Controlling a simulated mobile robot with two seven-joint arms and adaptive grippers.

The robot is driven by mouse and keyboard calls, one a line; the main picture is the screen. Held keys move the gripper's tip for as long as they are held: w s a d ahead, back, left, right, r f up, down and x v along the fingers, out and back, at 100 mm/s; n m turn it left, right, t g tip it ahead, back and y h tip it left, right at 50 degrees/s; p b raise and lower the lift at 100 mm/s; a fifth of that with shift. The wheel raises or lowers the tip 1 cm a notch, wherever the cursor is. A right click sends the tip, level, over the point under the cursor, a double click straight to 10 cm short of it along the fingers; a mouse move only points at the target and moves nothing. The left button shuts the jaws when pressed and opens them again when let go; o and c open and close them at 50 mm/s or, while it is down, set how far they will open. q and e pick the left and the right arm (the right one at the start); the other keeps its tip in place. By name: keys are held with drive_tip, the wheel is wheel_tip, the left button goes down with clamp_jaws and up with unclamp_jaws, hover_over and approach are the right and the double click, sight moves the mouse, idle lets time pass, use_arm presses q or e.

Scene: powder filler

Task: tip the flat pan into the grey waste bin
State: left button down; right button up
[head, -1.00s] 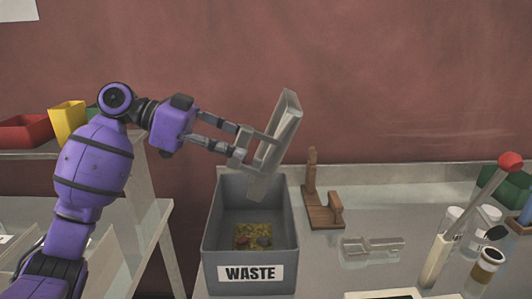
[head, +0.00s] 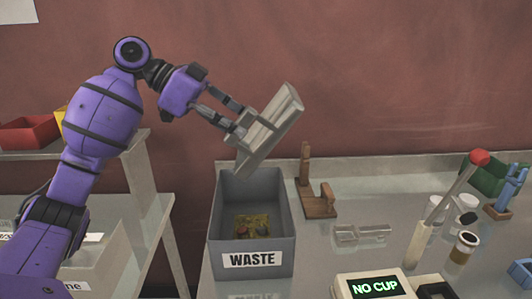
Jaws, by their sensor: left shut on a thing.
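The flat pan (head: 274,122) is a pale grey, shallow pan held steeply tilted in the air, its lower end over the back of the waste bin. My left gripper (head: 240,124) is shut on the pan at its left side. The pan's inside is hard to make out, so I cannot tell whether anything is in it. The grey waste bin (head: 259,243), labelled WASTE, stands open on the bench below. Yellowish bits and a small reddish thing lie on its floor. My right gripper is not in view.
Right of the bin are a wooden stand (head: 318,204), a clear tray-like piece (head: 361,235), a display reading NO CUP (head: 374,286), a red-knobbed lever (head: 450,200) and jars. A shelf with red (head: 27,132) and yellow bins is at left. Bench behind the clear piece is free.

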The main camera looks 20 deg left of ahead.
use_arm(q)
drive_tip(key=shift+r+y, duration=0.7)
drive_tip(key=shift+y, duration=0.1)
drive_tip(key=shift+r+g+y, duration=0.15)
drive_tip(key=shift+g+y, duration=0.55)
drive_tip(key=shift+y, duration=0.3)
wheel_tip(320, 180, up, 2)
drive_tip(key=g+y, duration=0.2)
drive_tip(key=y, duration=0.3)
drive_tip(key=shift+r+y, duration=0.15)
drive_tip(key=shift+y, duration=0.35)
drive_tip(key=shift+g, duration=0.3)
